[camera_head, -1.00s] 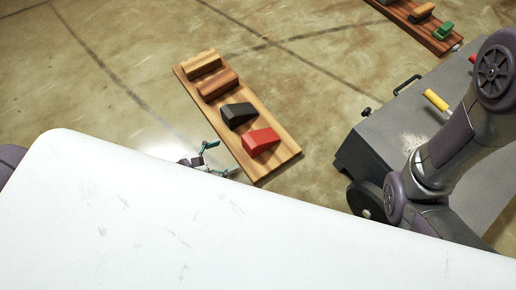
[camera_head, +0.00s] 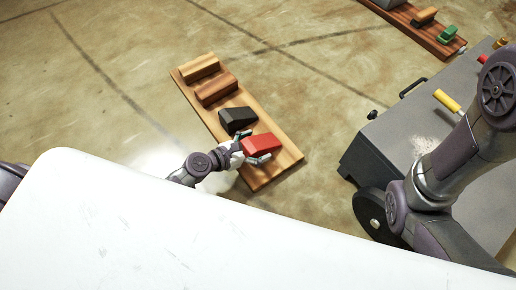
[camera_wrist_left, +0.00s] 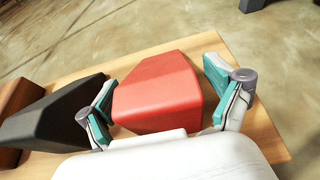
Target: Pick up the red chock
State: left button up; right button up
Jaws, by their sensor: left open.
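The red chock (camera_head: 262,144) is a wedge-shaped block on the near end of a wooden board (camera_head: 262,178). It also shows in the left wrist view (camera_wrist_left: 158,92). My left gripper (camera_head: 250,147) is open, with one finger on each side of the red chock. In the left wrist view its fingers (camera_wrist_left: 158,98) stand left and right of the chock's near part, and I cannot tell whether they touch it. The black chock (camera_head: 237,119) is just beyond, close to the left finger in the left wrist view (camera_wrist_left: 55,112). My right gripper is not in view.
Two brown wooden blocks (camera_head: 215,90) (camera_head: 199,67) lie farther along the board. A grey cart (camera_head: 410,125) with a yellow handle (camera_head: 447,101) stands at the right. Another board (camera_head: 425,28) with blocks lies at the top right. A white surface covers the lower left.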

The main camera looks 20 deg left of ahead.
pick_arm(q)
jog(key=shift+w+d+f, duration=0.1)
jog(key=shift+w+d, duration=0.05)
jog(key=shift+w, duration=0.1)
jog(key=c, duration=1.5)
